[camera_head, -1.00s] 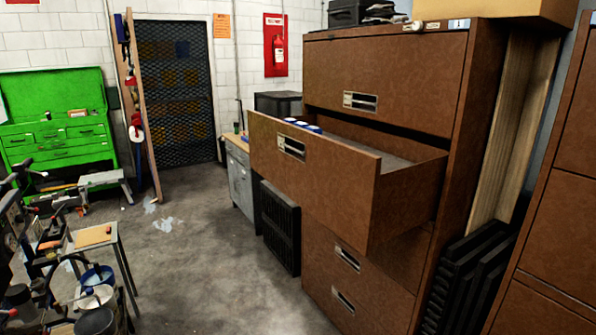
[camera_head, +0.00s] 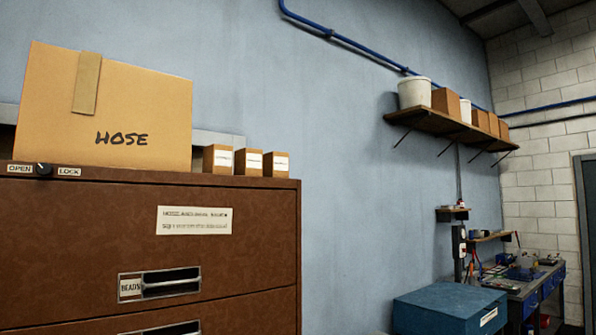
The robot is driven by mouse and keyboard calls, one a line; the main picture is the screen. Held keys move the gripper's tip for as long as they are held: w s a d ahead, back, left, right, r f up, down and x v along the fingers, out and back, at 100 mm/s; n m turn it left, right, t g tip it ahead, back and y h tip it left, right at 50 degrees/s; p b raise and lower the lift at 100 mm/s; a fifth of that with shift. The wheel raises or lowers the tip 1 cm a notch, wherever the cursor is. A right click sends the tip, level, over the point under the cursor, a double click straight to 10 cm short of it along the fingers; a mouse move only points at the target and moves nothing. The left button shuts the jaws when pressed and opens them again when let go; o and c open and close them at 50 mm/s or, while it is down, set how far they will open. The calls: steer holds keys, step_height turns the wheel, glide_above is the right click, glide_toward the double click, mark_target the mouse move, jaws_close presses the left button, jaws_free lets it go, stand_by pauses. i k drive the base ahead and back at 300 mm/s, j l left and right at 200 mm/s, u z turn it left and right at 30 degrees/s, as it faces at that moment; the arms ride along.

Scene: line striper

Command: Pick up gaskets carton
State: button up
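Three small brown cartons with white labels stand in a row on top of a brown filing cabinet (camera_head: 240,230), right of a large box marked HOSE (camera_head: 130,115). They are the left carton (camera_head: 217,158), the middle carton (camera_head: 248,162) and the right carton (camera_head: 276,164). Their labels are too small to read, so I cannot tell whether one is the gaskets carton. More brown boxes (camera_head: 446,102) stand on a wall shelf, with no readable labels. My gripper is not in view.
The cabinet's drawers in view are closed; one is tagged BEADS. A wall shelf (camera_head: 440,124) also holds a white bucket (camera_head: 414,92). A blue chest (camera_head: 450,308) stands at the lower right, near a workbench (camera_head: 530,285). The floor is hardly visible.

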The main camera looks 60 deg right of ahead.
mark_target(276, 165)
steer(key=z, duration=1.8)
